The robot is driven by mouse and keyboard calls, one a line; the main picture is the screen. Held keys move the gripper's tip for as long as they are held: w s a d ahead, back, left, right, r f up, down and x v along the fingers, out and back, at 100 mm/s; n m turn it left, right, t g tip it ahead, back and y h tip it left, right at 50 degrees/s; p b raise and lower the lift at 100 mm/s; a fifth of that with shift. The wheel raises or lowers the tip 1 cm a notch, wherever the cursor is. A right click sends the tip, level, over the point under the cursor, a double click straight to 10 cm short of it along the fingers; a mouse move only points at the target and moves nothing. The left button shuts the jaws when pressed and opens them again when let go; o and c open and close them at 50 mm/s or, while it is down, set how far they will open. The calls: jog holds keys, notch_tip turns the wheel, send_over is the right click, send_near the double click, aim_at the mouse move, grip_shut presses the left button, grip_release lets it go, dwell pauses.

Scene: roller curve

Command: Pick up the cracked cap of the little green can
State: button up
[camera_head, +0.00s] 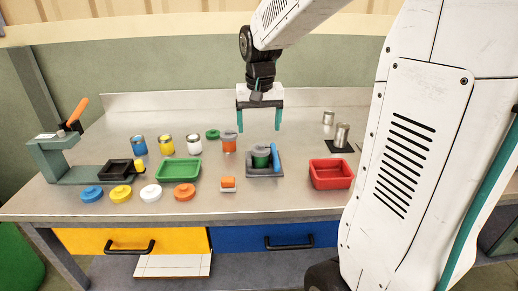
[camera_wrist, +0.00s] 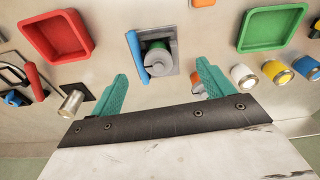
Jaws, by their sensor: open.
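The little green can (camera_head: 261,162) stands in a grey holder (camera_head: 252,171) with a blue lever (camera_head: 275,156) at its right. A grey cap (camera_head: 261,150) sits on the can. In the wrist view the grey cap (camera_wrist: 159,64) lies near the middle, beside the blue lever (camera_wrist: 136,48); I cannot make out a crack. My gripper (camera_head: 258,122) is open and empty, pointing down above and behind the holder. In the wrist view its teal fingers (camera_wrist: 162,80) are spread on either side of the can.
An orange can (camera_head: 229,145) with a grey top stands just left of the holder; a green cap (camera_head: 212,134) lies behind it. A red tray (camera_head: 331,175) is right, a green tray (camera_head: 179,170) left. Blue, yellow and white cans, loose caps, metal cylinders (camera_head: 341,135) and a press (camera_head: 55,157) surround.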

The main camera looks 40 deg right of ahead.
aim_at(261, 145)
jog(key=shift+m, duration=0.4)
jog(key=w+d+f, duration=0.2)
jog(key=w+d, duration=0.1)
jog(key=shift+d+f, duration=0.1)
jog(key=shift+f, duration=0.05)
jog(key=f, duration=0.7)
jog(key=shift+w+f, duration=0.15)
jog(key=shift+w, duration=0.1)
jog(key=c, duration=1.2)
